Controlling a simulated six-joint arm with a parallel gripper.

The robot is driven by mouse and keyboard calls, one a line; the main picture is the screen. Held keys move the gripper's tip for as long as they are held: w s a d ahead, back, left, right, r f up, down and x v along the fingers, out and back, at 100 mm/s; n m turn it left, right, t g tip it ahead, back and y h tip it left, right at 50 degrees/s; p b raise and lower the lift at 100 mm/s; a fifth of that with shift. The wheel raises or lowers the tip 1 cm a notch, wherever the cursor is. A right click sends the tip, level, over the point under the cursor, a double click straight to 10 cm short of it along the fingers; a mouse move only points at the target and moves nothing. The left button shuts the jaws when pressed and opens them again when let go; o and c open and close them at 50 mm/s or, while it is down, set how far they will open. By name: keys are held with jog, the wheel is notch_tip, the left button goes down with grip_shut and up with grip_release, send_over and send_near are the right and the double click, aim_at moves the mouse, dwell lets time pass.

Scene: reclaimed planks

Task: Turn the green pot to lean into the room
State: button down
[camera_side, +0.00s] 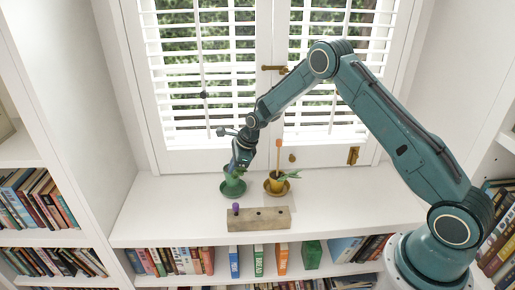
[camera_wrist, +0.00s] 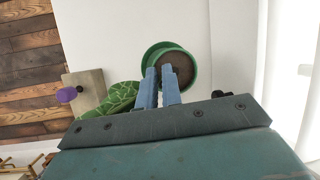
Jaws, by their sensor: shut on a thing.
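The green pot (camera_side: 233,187) stands on a green saucer (camera_side: 230,194) on the white sill below the shuttered window. In the wrist view, the pot (camera_wrist: 190,52) shows from above as a green ring around brown soil. A green patterned leaf (camera_wrist: 119,97) spreads to the left of the fingers. My gripper (camera_side: 235,167) reaches down to the pot from above. In the wrist view, its two blue fingers (camera_wrist: 158,72) are shut on the near-left rim of the pot. The fingers hide part of the rim and soil.
A yellow pot (camera_side: 276,185) with a plant and an orange stake (camera_side: 279,152) stands close by on the right. A wooden block (camera_side: 262,220) with a purple knob (camera_side: 236,208) lies in front. Window shutters (camera_side: 205,80) are behind. The sill is clear at left.

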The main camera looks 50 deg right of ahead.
jog(key=shift+f, duration=0.2)
jog(key=shift+f, duration=1.25)
jog(key=c, duration=1.5)
grip_release()
jog(key=shift+f, duration=0.1)
jog(key=shift+r, duration=0.2)
jog(key=v, duration=1.3)
jog(key=shift+s+r, duration=0.2)
